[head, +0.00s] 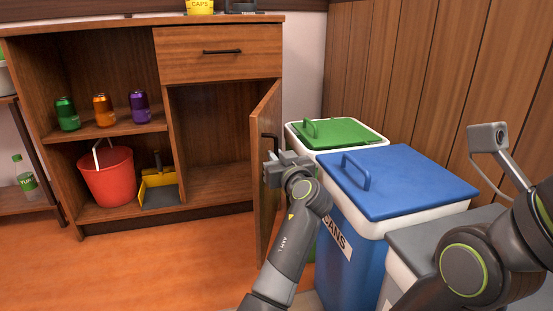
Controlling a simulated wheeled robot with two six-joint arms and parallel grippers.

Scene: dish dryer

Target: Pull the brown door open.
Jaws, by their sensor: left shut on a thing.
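The brown door (264,185) of the wooden cabinet (220,137) stands swung out on its right side, seen nearly edge-on, and the compartment behind it is visible and empty. A dark bar handle (270,138) is on the door's outer face. My left gripper (270,168) is at that handle on the right side of the door, shut on it; the fingers' hold is partly hidden. My right arm shows at the right edge, but its gripper is out of view.
A blue-lidded bin (395,180) and a green-lidded bin (336,132) stand close right of the door and my left arm. A red bucket (108,178) and a yellow dustpan (158,182) sit in the left compartment, below several cans. Orange floor (160,265) in front is clear.

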